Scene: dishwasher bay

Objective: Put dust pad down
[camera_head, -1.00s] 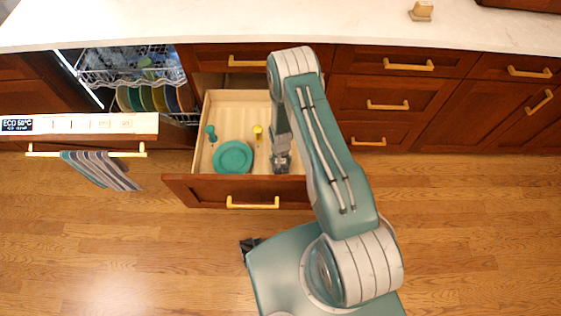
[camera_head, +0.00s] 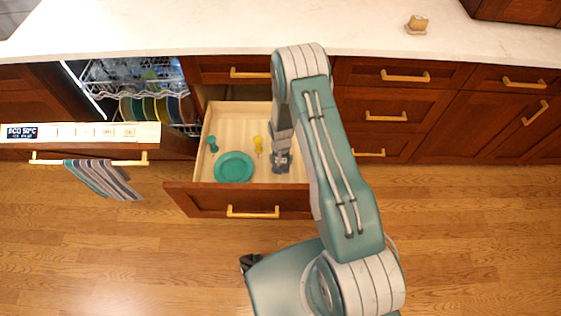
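My gripper (camera_head: 281,162) points down into the open drawer (camera_head: 200,200), on the right side of its pale wooden floor. Its fingers are small and dark here, and I cannot tell whether they are open or hold anything. A teal plate (camera_head: 234,167) lies in the drawer to the left of my gripper. A yellow utensil (camera_head: 258,145) lies between the plate and my arm. A teal utensil (camera_head: 212,144) lies near the drawer's left wall. I cannot surely make out a dust pad. A small tan block (camera_head: 417,24) sits on the counter.
The dishwasher (camera_head: 80,132) stands open at the left, with plates in its rack (camera_head: 150,105). A striped towel (camera_head: 103,179) hangs on its handle. The white counter (camera_head: 300,28) runs along the back and is mostly bare. The wooden floor (camera_head: 470,230) at the right is clear.

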